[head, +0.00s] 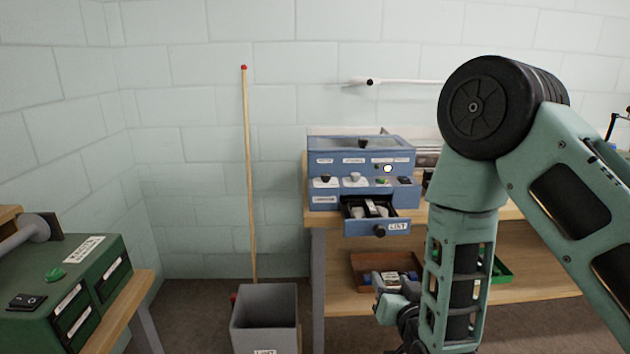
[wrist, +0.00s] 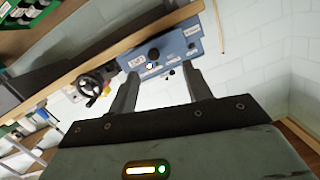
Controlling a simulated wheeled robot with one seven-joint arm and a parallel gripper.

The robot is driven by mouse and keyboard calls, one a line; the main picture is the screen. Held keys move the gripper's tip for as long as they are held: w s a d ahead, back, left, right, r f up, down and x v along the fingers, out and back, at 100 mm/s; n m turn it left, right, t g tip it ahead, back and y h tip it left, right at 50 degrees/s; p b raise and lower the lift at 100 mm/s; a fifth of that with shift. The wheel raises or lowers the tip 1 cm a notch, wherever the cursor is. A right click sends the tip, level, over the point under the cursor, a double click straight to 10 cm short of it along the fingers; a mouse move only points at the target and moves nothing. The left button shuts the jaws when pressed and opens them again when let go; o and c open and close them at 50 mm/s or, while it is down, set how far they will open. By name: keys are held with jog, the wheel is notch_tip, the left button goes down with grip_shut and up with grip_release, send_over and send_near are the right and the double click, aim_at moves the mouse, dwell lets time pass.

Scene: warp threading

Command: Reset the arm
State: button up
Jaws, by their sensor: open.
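My gripper (wrist: 161,74) is open in the wrist view, its two dark fingers apart with nothing between them. In the head view my gripper (head: 388,295) is low, right of centre, in front of the bench's lower shelf and partly cut off by the bottom edge. My green arm bends down to it from the right. The blue machine (head: 335,162) stands on the bench, up and behind the gripper; its drawer labelled LINT (head: 397,226) is pulled out, with pale and dark contents. The machine also shows tilted beyond the fingers in the wrist view (wrist: 187,38).
A grey bin (head: 265,318) stands on the floor left of the bench (head: 318,240). A wooden pole (head: 248,170) leans on the wall behind it. A green machine (head: 75,275) sits on a table at left. A brown tray (head: 362,275) and a green tray (head: 503,272) lie on the shelf.

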jog(key=s+a+r+n+g+y+p, duration=0.1)
jog(key=s+a+r+n+g+y, duration=0.35)
jog(key=s+a+g, duration=0.5)
jog(key=s+d+r+n+g+h, duration=0.2)
jog(key=s+r+g, duration=0.1)
jog(key=s, duration=0.6)
jog(key=s+d+r+n+g+h+p, duration=0.1)
jog(key=s+d+r+n+g+h, duration=0.1)
jog(key=s, duration=0.7)
notch_tip(320, 180, up, 3)
jog(key=shift+s+d+f+n+g+h, duration=0.1)
jog(key=shift+s+d+n+g+h, duration=0.25)
jog(key=shift+d+n+g, duration=0.35)
